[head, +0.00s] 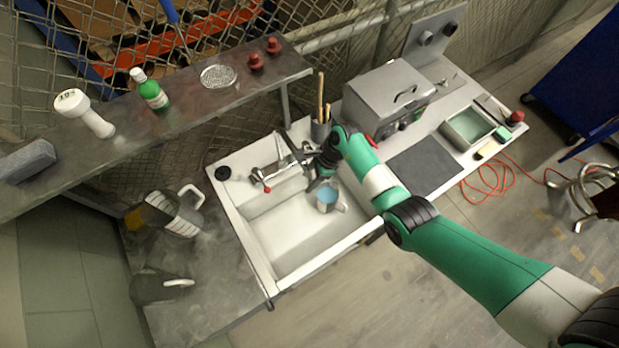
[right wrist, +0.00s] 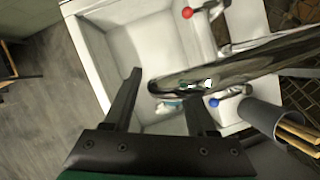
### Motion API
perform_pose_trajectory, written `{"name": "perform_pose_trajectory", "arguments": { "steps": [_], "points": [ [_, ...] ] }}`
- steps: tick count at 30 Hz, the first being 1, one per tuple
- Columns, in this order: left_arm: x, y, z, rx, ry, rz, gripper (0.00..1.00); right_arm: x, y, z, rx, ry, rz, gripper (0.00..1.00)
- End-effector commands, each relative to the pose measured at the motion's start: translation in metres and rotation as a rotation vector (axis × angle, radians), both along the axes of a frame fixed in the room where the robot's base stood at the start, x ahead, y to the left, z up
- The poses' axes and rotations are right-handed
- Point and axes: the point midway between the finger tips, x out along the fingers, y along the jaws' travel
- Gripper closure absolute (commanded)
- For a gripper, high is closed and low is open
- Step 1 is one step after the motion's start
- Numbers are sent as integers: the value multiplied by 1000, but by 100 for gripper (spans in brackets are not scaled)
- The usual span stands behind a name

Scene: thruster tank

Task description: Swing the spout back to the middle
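The tap (head: 284,168) stands at the back of the white sink (head: 262,244) in the head view. Its dark metal spout (right wrist: 245,65) crosses the right wrist view from the right, and its rounded end lies in the gap between my right fingertips. My right gripper (head: 319,180) is open over the back right part of the sink, with its fingers (right wrist: 163,90) well apart. I cannot tell whether either finger touches the spout. In the head view my wrist hides part of the spout. My left gripper is not in view.
A mug with blue contents (head: 327,199) is at the sink's right side. The tap has a red knob (right wrist: 187,13) and a blue knob (right wrist: 213,102). A grey holder with wooden sticks (head: 320,128) stands behind my right wrist. A jug (head: 172,214) is left of the sink.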

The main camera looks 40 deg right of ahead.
Motion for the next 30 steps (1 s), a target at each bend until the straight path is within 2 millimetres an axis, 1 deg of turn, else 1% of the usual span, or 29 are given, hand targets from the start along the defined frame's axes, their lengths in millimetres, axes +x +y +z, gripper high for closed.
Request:
{"name": "perform_pose_trajectory", "arguments": {
  "steps": [5, 8, 11, 15, 18, 21, 25, 30],
  "points": [
    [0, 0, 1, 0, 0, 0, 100, -1, -1, 2, 1, 1, -1, 43],
    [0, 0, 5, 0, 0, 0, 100, -2, -4, 12, 1, 0, -1, 43],
    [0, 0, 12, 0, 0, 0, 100, -6, -10, 30, 0, -2, -2, 43],
    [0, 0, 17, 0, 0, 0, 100, -13, -21, 61, -1, -5, -3, 43],
    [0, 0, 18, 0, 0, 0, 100, -18, -28, 82, -1, -4, -2, 43],
    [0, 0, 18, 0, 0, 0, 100, -22, -33, 96, 0, -2, -1, 43],
    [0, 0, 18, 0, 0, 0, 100, -24, -37, 106, 0, 0, -1, 43],
    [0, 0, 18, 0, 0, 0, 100, -25, -37, 108, 1, 1, -1, 43]
  ]
}}
